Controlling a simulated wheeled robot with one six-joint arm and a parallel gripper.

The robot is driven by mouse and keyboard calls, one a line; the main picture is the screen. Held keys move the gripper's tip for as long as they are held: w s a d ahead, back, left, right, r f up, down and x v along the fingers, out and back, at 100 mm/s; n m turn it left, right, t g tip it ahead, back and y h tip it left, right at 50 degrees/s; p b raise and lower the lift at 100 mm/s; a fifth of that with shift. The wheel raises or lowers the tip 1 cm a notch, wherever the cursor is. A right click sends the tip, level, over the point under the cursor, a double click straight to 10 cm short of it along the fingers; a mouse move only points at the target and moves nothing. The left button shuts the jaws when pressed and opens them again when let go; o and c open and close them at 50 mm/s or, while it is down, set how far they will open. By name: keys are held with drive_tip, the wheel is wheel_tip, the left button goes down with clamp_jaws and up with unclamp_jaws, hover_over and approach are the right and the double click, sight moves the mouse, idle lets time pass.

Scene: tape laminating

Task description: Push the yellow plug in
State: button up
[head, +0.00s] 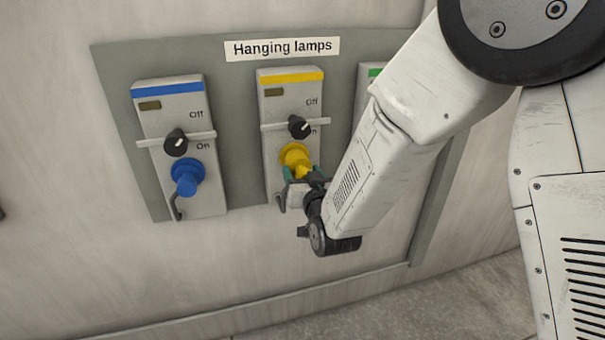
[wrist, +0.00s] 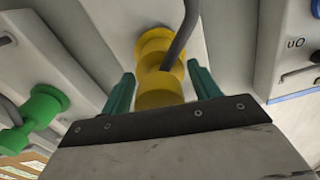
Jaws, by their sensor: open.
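The yellow plug (head: 296,158) is at the lower part of the middle switch box (head: 276,106), under a yellow stripe and a black knob (head: 299,127). My gripper (head: 306,174) is at the plug's near end, its fingers either side of it. In the wrist view the plug (wrist: 160,62) stands between the two green fingers of my gripper (wrist: 159,90), with a visible gap on each side. The gripper is open. A grey cable (wrist: 183,32) passes across the plug. How deep the plug sits in its socket is unclear.
A box with a blue plug (head: 187,175) is to the left. A green-striped box (head: 370,77) is partly hidden behind my arm; its green plug (wrist: 42,105) shows in the wrist view. A "Hanging lamps" label (head: 282,48) is above. The wall below the panel is clear.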

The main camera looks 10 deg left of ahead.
sight(297, 163)
drive_tip(key=c, duration=1.1)
drive_tip(key=shift+o, duration=0.2)
drive_tip(key=x, duration=0.4)
drive_tip(key=shift+w+a, duration=0.1)
drive_tip(key=shift+w, duration=0.2)
drive_tip(key=shift+w+r, duration=0.1)
drive_tip(key=o, duration=1.1)
drive_tip(key=shift+w+a, duration=0.1)
drive_tip(key=shift+c, duration=0.2)
